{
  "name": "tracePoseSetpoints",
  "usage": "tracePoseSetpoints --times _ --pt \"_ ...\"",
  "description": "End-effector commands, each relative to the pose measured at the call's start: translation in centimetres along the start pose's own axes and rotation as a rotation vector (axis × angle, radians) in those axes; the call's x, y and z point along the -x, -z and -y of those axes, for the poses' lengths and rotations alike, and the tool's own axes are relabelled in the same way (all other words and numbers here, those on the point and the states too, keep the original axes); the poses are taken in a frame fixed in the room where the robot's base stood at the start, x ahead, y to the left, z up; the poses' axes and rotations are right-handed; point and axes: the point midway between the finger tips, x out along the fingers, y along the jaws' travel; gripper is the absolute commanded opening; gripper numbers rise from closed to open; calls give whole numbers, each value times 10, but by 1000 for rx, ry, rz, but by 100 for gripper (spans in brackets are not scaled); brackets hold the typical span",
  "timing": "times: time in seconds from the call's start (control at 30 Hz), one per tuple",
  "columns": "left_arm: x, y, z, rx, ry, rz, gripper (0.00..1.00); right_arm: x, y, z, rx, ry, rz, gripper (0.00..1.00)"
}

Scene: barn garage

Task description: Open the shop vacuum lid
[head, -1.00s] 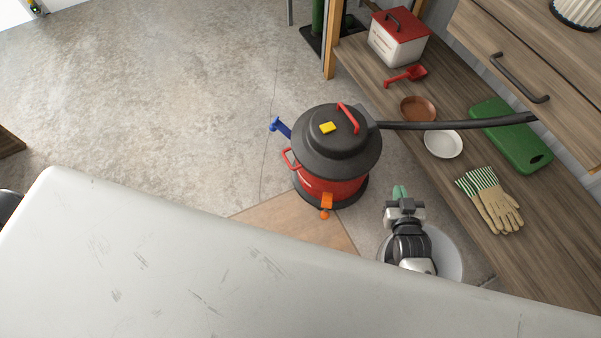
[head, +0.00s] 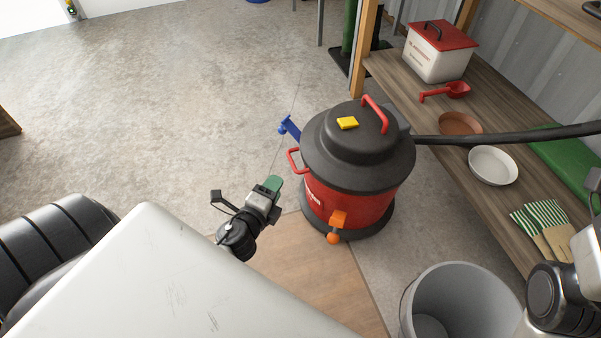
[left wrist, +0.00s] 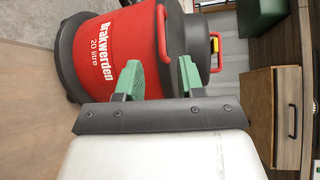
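The shop vacuum (head: 345,200) has a red body and a black lid (head: 345,150) with a red handle and a yellow piece on top. The lid sits down on the body. In the left wrist view the red body (left wrist: 110,45) appears sideways, with lettering. My left gripper (head: 273,184) is left of the body, apart from it in the head view. Its green fingers (left wrist: 160,76) are spread and empty. My right arm is at the lower right edge; its fingers are out of frame.
A grey bucket (head: 455,300) stands right of the vacuum. A black hose (head: 500,137) runs from the lid to the right over a wooden shelf with a red-lidded box (head: 440,55), dishes and gloves. Open concrete floor (head: 180,100) lies to the left.

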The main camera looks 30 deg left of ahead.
Motion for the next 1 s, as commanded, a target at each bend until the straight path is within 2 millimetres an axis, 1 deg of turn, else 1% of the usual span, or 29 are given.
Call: tracePoseSetpoints --times 0.17,0.4,0.5,0.6,0.7,0.8,1.0 --pt "-18 -1 2 -7 7 0 38 -2 2 0 0 2 -12 0" --pt "-65 0 1 -5 5 0 38 -3 3 1 3 9 -29 0" --pt "-82 -1 1 -5 5 1 38 -5 4 1 4 13 -38 0" --pt "-95 0 1 -4 4 0 38 -6 4 2 6 16 -46 0" --pt "-103 0 1 -2 3 0 38 -8 5 2 6 19 -53 0" --pt "-107 0 1 -2 2 1 38 -9 4 2 7 20 -53 0" --pt "-107 0 1 -1 1 1 38 -9 4 2 7 20 -50 0"
